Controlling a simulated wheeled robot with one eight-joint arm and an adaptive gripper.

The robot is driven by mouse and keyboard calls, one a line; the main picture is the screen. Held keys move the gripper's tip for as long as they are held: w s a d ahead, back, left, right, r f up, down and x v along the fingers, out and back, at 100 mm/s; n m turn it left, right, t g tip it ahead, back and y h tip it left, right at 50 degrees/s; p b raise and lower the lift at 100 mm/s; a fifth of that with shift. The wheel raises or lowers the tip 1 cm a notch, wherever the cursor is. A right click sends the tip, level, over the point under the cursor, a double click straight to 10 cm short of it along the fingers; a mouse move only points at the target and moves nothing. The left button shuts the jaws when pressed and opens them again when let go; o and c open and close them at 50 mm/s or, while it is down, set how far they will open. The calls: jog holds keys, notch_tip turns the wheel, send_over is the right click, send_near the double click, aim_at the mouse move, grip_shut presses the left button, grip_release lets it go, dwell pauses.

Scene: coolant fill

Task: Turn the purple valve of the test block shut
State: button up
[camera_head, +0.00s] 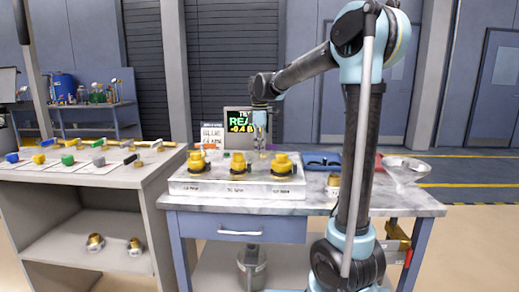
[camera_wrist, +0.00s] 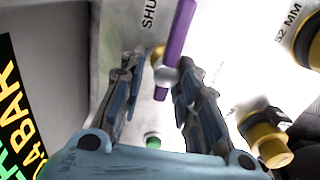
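The purple valve (camera_wrist: 178,35) shows in the wrist view as a long lever bar on a pale round hub, lying slanted on the white face of the test block (camera_head: 237,190). My gripper (camera_wrist: 162,62) points at it with its two fingers spread, one on each side of the bar. A gap seems to remain between bar and fingers; whether either touches is unclear. In the head view my gripper (camera_head: 262,152) hangs just behind the yellow fittings on the block, and the valve is too small to make out clearly. Lettering starting "SHU" is printed beside the lever.
Yellow fittings (camera_head: 281,164) stand along the block's front. A green button (camera_wrist: 153,141) sits near the fingers. A display (camera_head: 240,121) stands behind the block. A blue tray (camera_head: 322,161) and a metal bowl (camera_head: 406,170) are at the right. A shelf with coloured-handled valves (camera_head: 68,160) is left.

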dwell(0.3)
notch_tip(320, 180, up, 12)
dwell(0.6)
jog(key=shift+f, duration=0.1)
